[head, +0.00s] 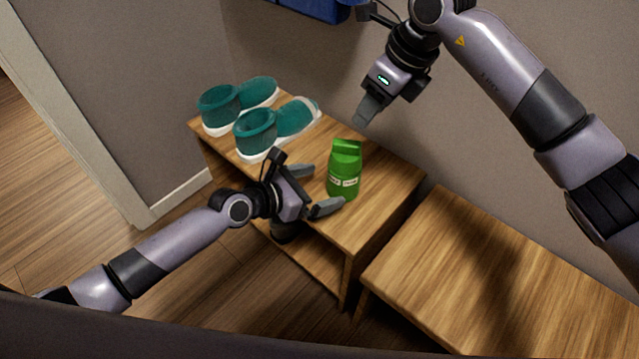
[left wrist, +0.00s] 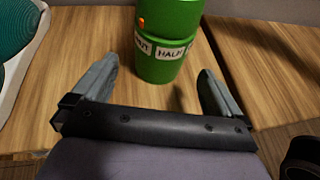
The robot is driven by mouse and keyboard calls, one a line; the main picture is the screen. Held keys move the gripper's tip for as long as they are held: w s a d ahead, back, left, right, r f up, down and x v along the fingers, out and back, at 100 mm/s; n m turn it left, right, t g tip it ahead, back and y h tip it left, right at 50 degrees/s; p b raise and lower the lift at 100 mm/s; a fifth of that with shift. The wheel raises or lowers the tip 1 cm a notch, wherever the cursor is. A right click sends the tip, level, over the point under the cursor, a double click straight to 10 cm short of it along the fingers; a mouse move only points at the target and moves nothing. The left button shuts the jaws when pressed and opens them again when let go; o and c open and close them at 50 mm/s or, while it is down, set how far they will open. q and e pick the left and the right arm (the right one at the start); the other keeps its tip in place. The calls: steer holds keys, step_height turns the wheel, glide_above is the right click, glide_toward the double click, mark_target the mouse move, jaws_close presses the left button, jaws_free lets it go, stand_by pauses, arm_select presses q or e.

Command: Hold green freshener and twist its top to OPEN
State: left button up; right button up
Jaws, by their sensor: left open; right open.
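The green freshener (head: 344,176) stands upright on top of the wooden cabinet, with a flat raised top (head: 347,147) and a white label band. In the left wrist view the green freshener (left wrist: 160,62) is just ahead of the fingertips, roughly centred between them; its top is cut off there. My left gripper (head: 322,188) is open and empty, low at the front side of the freshener, its fingers pointing toward it. My right gripper (head: 365,108) is above and behind the freshener, apart from it and pointing down; its fingers overlap in the head view.
A pair of teal shoes (head: 257,132) with white soles stands left of the freshener on the cabinet (head: 385,190). A wooden bench (head: 500,275) stands to the right. A wall rises behind, with a blue object (head: 318,8) at the top.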

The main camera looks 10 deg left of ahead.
arm_select(q)
steer(key=shift+w+d, duration=0.25)
steer(key=shift+d, duration=0.1)
steer(key=shift+x, duration=3.3)
steer(key=shift+c, duration=0.3)
